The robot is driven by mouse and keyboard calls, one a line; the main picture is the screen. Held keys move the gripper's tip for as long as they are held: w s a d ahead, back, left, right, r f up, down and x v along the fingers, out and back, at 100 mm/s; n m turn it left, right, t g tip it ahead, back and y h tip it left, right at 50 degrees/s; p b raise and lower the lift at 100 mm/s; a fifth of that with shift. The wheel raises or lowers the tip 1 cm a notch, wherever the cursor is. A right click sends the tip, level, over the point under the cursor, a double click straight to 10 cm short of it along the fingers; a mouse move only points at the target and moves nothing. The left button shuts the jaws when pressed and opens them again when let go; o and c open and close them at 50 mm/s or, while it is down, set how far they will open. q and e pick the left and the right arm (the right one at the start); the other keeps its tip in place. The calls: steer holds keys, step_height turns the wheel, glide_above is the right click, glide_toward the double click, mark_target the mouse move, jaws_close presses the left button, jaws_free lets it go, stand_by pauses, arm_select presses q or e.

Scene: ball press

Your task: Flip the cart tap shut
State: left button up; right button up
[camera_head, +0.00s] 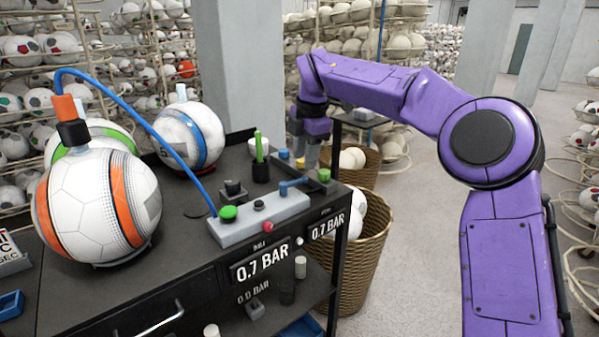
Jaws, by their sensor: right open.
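The cart (200,270) is a black table on the left. A grey block (250,221) lies near its right edge, with a green button, a red knob and a blue lever, which looks like the tap (291,186). The lever lies roughly along the block, its free end towards the right. My right gripper (312,158) points down just behind and above the lever's right end. It is open and appears empty; whether it touches anything there cannot be told. My left gripper is not in view.
A ball with orange bands (90,205) stands on the cart, joined by a blue hose (150,122) to the block. A blue-banded ball (190,135) stands behind. Displays on the cart front read 0.7 BAR and 0.0 BAR. A wicker basket (365,265) stands right of the cart.

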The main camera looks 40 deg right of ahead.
mark_target(301, 179)
steer(key=f, duration=0.1)
steer(key=w+f, duration=0.1)
steer(key=f, duration=0.3)
steer(key=shift+w+d, duration=0.1)
steer(key=shift+w, duration=0.15)
steer(key=shift+f, duration=0.4)
jaws_close()
